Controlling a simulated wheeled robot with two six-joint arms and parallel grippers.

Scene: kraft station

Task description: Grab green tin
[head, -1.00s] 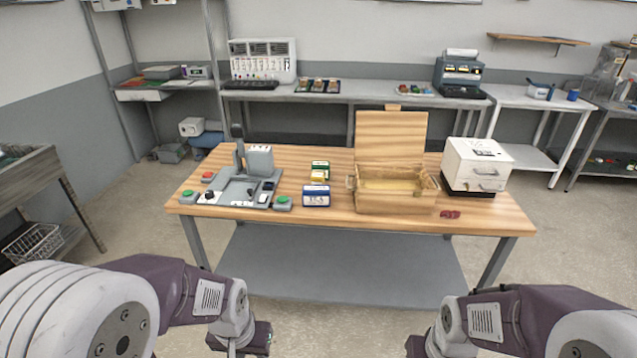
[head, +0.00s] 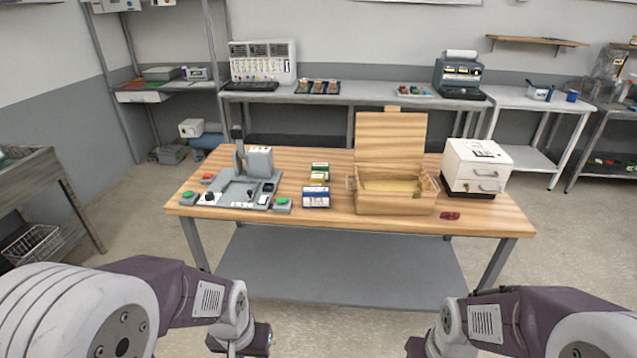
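A small green tin (head: 320,168) stands on the wooden table, at the back of a short row. A yellow tin (head: 317,177) is just in front of it, and a larger blue and white tin (head: 316,197) is at the front. My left gripper (head: 243,340) is low at the bottom of the head view, in front of the table and well short of the tins. My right gripper (head: 424,346) is low at the bottom right, also apart from the table. The fingers of both are too small and partly cut off to tell open from shut.
A grey device with green buttons (head: 240,190) stands left of the tins. An open wooden box (head: 394,201) with raised lid is to their right. A white drawer unit (head: 476,167) and a small red object (head: 450,216) are further right on the table (head: 340,223).

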